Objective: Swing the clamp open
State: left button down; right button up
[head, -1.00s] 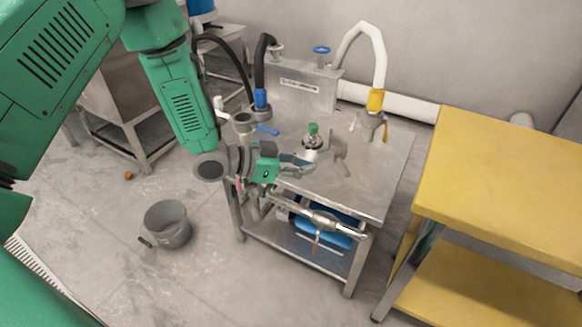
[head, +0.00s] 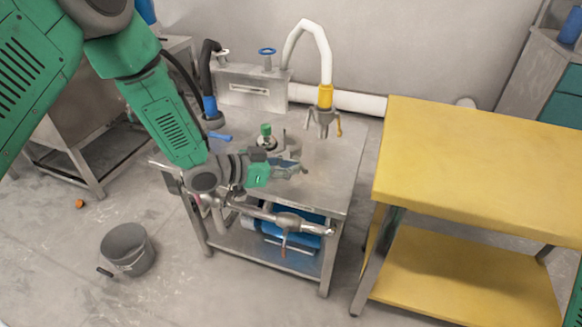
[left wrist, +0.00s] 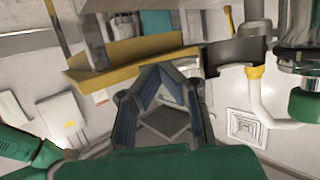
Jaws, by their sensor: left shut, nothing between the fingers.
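A green-knobbed metal fitting (head: 266,142) stands upright on the steel table, and its green knob (left wrist: 308,106) shows at the right of the left wrist view. A dark grey curved arm (left wrist: 235,56), probably the clamp, reaches out sideways from that fitting. In the head view a grey piece (head: 285,146) beside the fitting may be the same clamp, partly hidden by my gripper. My left gripper (head: 302,169) is shut and empty, just in front and right of the fitting. Its fingertips (left wrist: 163,70) meet left of the dark arm. I cannot tell whether they touch it.
The steel table (head: 325,180) has a pipe with a valve (head: 288,222) along its front. A white hose with a yellow collar (head: 325,95) rises behind. A yellow table (head: 475,165) stands right, and a grey bucket (head: 128,250) is on the floor left.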

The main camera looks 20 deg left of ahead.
pick_arm(q)
jog(key=shift+w+d+n+t+y, duration=0.25)
jog(key=shift+d+n+t+y, duration=0.15)
jog(key=shift+d, duration=0.15)
jog(key=shift+w+d+n+t+y, duration=0.3)
jog(key=shift+d+n, duration=0.1)
jog(key=shift+d, duration=0.1)
jog(key=shift+n+t+y, duration=0.4)
jog(key=shift+n+y, duration=0.1)
jog(key=w+d, duration=0.1)
jog(key=w+d+p, duration=0.1)
jog(key=w+d, duration=0.1)
jog(key=shift+w+d, duration=0.2)
jog(key=shift+d, duration=0.05)
jog(key=shift+w+d, duration=0.4)
jog(key=shift+w, duration=0.35)
jog(key=shift+w+d, duration=0.35)
jog(key=shift+w, duration=0.45)
